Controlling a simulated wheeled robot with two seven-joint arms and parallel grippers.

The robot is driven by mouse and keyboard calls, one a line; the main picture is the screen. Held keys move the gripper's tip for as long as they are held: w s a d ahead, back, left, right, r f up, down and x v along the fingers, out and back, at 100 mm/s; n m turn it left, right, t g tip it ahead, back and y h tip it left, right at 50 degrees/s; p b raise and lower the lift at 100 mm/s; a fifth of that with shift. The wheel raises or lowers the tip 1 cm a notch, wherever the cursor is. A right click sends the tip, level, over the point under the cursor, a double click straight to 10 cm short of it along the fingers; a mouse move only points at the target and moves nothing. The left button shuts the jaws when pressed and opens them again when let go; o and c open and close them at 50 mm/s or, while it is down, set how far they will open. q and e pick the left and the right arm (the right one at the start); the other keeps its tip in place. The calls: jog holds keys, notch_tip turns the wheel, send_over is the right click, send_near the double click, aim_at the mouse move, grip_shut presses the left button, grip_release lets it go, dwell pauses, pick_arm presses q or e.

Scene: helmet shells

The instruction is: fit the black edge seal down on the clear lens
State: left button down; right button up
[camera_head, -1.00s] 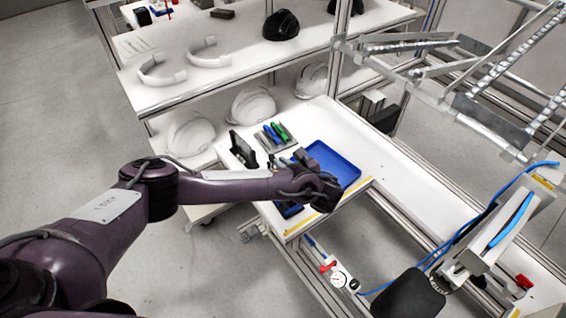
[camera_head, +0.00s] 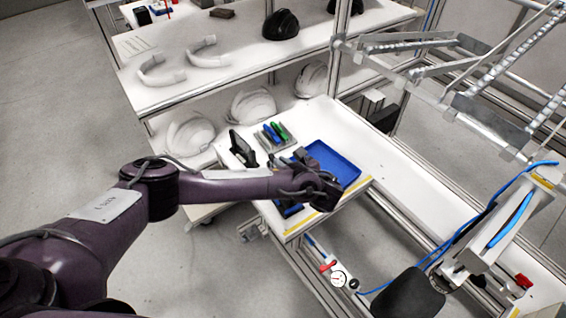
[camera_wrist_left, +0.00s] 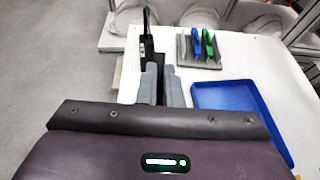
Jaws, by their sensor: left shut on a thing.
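My left gripper (camera_head: 300,158) is over the near end of the white bench, between a black upright holder and a blue tray. In the left wrist view its two grey fingers (camera_wrist_left: 161,84) point away, close together. A narrow dark piece seems to lie between them, likely the black edge seal, but its shape is mostly hidden by the fingers and hand. The black holder (camera_head: 241,149) stands upright on the bench, left of the gripper; it also shows in the left wrist view (camera_wrist_left: 147,42). I cannot make out the clear lens. My right gripper is out of view.
The blue tray (camera_head: 346,158) looks empty and lies right of the gripper. A grey rack (camera_head: 284,143) with blue and green tools stands behind. White helmet shells (camera_head: 252,104) sit on the lower shelf. The bench (camera_head: 395,180) is clear to the right of the tray.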

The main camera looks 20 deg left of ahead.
pick_arm(q)
jog(key=shift+f+b, duration=1.1)
jog(key=shift+f, duration=0.2)
jog(key=c, duration=1.5)
grip_release()
jog(key=shift+b+v, duration=0.95)
jog(key=shift+v, duration=3)
